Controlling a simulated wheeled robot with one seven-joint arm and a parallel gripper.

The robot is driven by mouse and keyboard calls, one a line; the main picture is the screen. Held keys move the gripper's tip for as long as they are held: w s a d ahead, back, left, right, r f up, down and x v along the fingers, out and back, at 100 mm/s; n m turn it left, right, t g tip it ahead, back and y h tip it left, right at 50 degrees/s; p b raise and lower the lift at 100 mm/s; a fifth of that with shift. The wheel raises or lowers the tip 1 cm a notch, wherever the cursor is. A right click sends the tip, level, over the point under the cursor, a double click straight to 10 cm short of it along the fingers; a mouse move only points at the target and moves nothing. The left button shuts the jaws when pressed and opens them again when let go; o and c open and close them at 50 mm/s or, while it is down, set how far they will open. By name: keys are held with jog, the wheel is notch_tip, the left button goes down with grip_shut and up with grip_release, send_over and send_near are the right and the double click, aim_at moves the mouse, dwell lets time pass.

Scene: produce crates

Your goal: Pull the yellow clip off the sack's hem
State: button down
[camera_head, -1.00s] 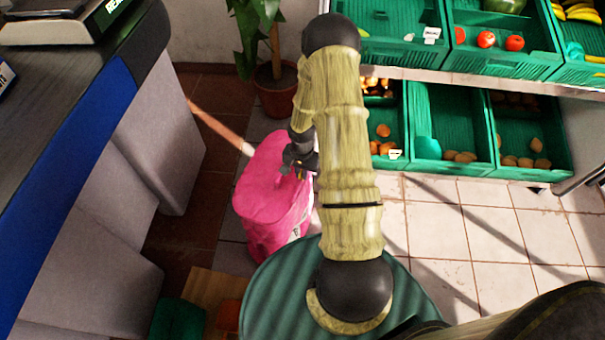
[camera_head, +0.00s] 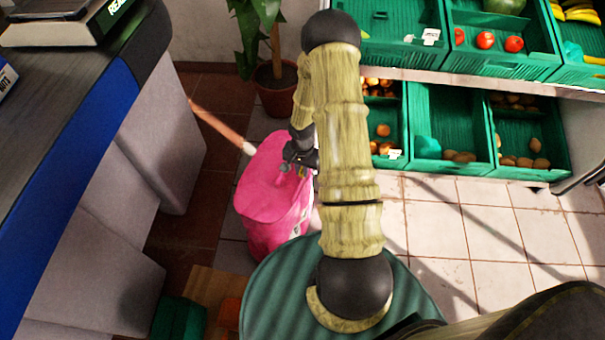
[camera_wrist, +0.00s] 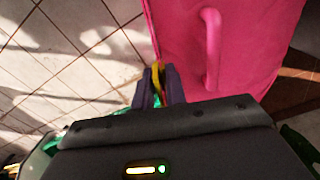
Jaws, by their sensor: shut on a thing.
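The pink sack (camera_head: 270,195) stands upright on the floor, left of my arm in the head view. In the wrist view the sack (camera_wrist: 240,50) fills the upper right, with a raised pink handle on its face. The yellow clip (camera_wrist: 158,76) shows between the fingers of my gripper (camera_wrist: 158,88), at the sack's left edge. My gripper is shut on it. I cannot tell whether the clip still touches the hem.
A grey counter (camera_head: 60,110) with a blue edge stands at the left. A potted plant (camera_head: 275,85) is behind the sack. Green produce crates (camera_head: 450,130) stand on shelves at the back right. Tiled floor (camera_head: 480,230) is open at the right.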

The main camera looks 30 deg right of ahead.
jog(key=shift+r+p, duration=0.45)
jog(key=shift+r, duration=0.15)
dwell(0.4)
jog(key=shift+r+p, duration=2.7)
jog(key=shift+r, duration=0.5)
